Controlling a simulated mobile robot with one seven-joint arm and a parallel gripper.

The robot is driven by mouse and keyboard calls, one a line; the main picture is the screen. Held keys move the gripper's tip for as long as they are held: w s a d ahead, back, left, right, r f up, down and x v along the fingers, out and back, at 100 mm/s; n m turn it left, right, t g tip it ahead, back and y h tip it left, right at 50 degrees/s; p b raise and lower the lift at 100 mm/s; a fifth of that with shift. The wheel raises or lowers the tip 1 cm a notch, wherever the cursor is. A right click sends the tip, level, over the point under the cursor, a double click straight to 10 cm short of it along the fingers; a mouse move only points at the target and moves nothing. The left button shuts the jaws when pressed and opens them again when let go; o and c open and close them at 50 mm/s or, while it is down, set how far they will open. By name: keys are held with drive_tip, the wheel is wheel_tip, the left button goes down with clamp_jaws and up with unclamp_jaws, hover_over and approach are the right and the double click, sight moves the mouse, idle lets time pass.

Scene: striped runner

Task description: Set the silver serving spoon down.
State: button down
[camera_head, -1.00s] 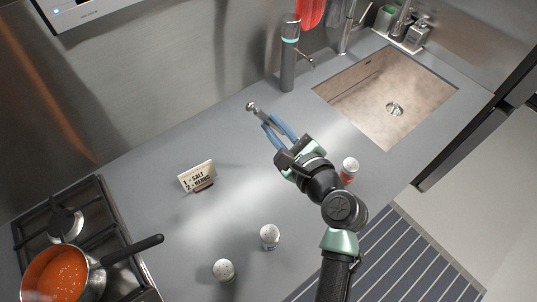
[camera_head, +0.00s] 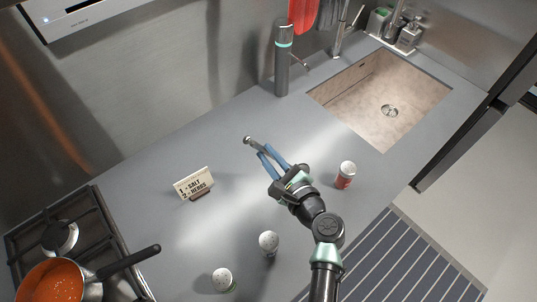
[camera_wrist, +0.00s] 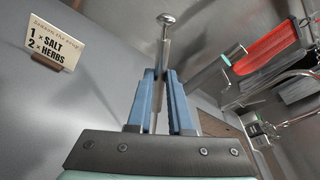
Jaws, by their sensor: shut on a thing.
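The silver serving spoon (camera_head: 251,143) is held in my gripper (camera_head: 267,157), with its end sticking out past the blue fingertips. In the wrist view the spoon (camera_wrist: 165,38) rises from between the fingers of my gripper (camera_wrist: 161,78), its rounded end pointing away from me. The gripper is shut on it.
A small sign (camera_head: 194,184) stands left of the gripper. Shakers (camera_head: 269,242), (camera_head: 223,279) and a red-labelled one (camera_head: 345,176) stand nearby. A tall grey bottle-like cylinder (camera_head: 282,70) and the sink (camera_head: 385,95) are behind. A pot of red soup (camera_head: 58,285) sits on the stove.

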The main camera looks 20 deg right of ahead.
drive_tip(key=shift+f, duration=0.2)
drive_tip(key=c, duration=0.8)
unclamp_jaws()
drive_tip(key=shift+r, duration=0.2)
drive_tip(key=shift+s+r, duration=0.1)
drive_tip(key=shift+s, duration=0.05)
drive_tip(key=shift+b+v, duration=0.95)
drive_tip(key=shift+v, duration=4.9)
